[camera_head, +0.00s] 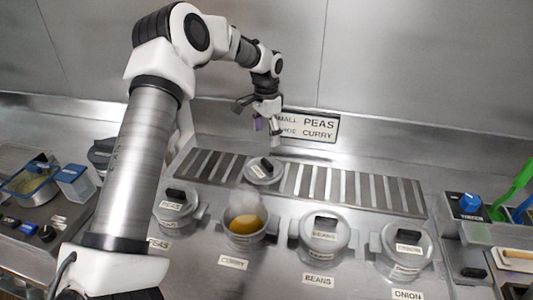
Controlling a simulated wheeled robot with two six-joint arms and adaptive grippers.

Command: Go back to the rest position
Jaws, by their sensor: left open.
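My left arm comes in from the left and reaches up and across. Its left gripper (258,120) hangs in the air in front of the back wall, above the slotted grate, with its jaws open. I see nothing held in it. The open curry pot (245,236) shows yellow-orange food inside. A lid with a black handle (264,172) lies behind that pot, at the grate. The gripper is well clear of both. My right gripper is not in view.
Lidded pots of peas (172,206), beans (324,240) and onion (407,250) stand in the counter. A sign (309,126) leans at the back wall. Containers (75,183) stand at the left; a blue-knobbed unit (468,207) and green utensil (515,188) are at the right.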

